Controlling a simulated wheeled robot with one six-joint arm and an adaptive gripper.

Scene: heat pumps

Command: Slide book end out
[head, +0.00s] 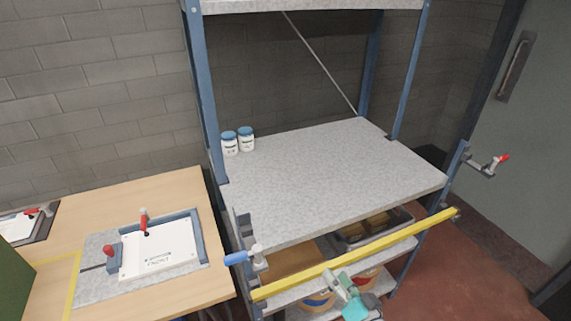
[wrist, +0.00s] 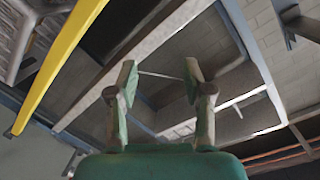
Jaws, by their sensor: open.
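I cannot pick out a book end for certain in either view. My gripper (head: 343,284) is at the bottom of the head view, in front of the shelf rack and close to the yellow bar (head: 360,252). In the wrist view my gripper (wrist: 160,76) has its two green fingers apart, with nothing between them. The yellow bar also shows in the wrist view (wrist: 58,62), at the upper left. The bar runs across the rack's front, below the wide grey shelf (head: 310,175).
Two white jars (head: 238,142) with blue lids stand at the back left of that otherwise bare shelf. Clamps with a blue handle (head: 237,258) and a red tip (head: 498,160) stick out at the posts. A wooden table (head: 185,190) with a clamped white plate (head: 160,248) stands left.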

